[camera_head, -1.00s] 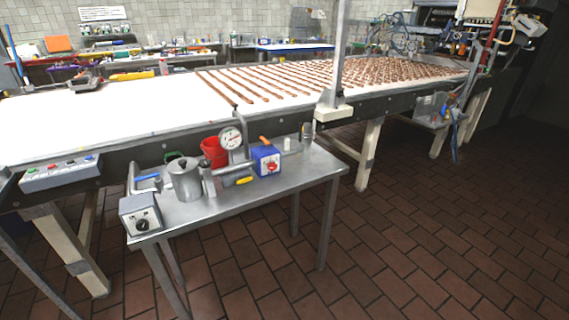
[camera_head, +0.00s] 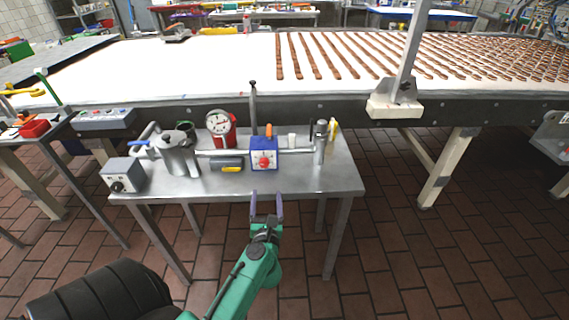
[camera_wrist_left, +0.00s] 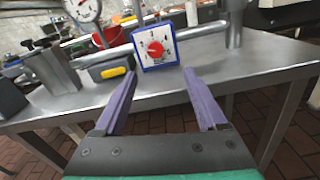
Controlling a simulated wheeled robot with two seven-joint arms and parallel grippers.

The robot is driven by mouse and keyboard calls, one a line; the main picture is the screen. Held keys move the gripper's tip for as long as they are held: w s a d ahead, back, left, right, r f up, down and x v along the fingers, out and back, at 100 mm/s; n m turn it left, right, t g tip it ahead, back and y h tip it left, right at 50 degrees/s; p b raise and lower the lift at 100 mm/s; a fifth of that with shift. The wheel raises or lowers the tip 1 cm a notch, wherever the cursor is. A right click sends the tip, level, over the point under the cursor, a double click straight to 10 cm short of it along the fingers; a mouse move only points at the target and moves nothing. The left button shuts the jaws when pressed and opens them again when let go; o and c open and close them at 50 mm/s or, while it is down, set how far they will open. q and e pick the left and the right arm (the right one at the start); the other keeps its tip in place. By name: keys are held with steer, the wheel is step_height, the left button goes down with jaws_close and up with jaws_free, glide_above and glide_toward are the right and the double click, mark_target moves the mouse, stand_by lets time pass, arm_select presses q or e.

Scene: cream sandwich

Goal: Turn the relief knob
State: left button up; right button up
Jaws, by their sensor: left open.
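A blue box with a white dial face (camera_head: 264,148) stands on the small steel table (camera_head: 315,181), with a red knob (camera_head: 264,161) on its front. In the left wrist view the red knob (camera_wrist_left: 155,49) is straight ahead, just beyond and above the fingertips. I cannot tell which knob is the relief knob; a grey box with a black knob (camera_head: 117,187) stands at the table's left end. My left gripper (camera_head: 267,200) is open and empty, its purple fingers pointing at the blue box from the table's front edge, apart from the knob. My right gripper is not in view.
A steel pot (camera_head: 179,155), a pressure gauge (camera_head: 219,122), pipes and a yellow-handled part (camera_head: 231,169) crowd the table left of the blue box. A steel cylinder (camera_head: 319,143) stands right of it. A white conveyor (camera_head: 190,75) runs behind. A black seat-like object (camera_head: 100,295) is at lower left.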

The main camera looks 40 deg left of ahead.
arm_select(q)
steer(key=p, duration=0.1)
glide_toward(264, 164)
steer(key=x, duration=0.7)
steer(key=shift+w+a+f, duration=0.1)
steer(key=shift+w+a, duration=0.05)
steer(key=shift+w, duration=0.2)
steer(key=shift+w+a, duration=0.3)
steer(key=shift+a, duration=0.05)
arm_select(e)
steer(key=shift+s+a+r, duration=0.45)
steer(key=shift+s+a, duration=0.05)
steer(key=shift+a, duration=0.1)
arm_select(q)
jaws_close()
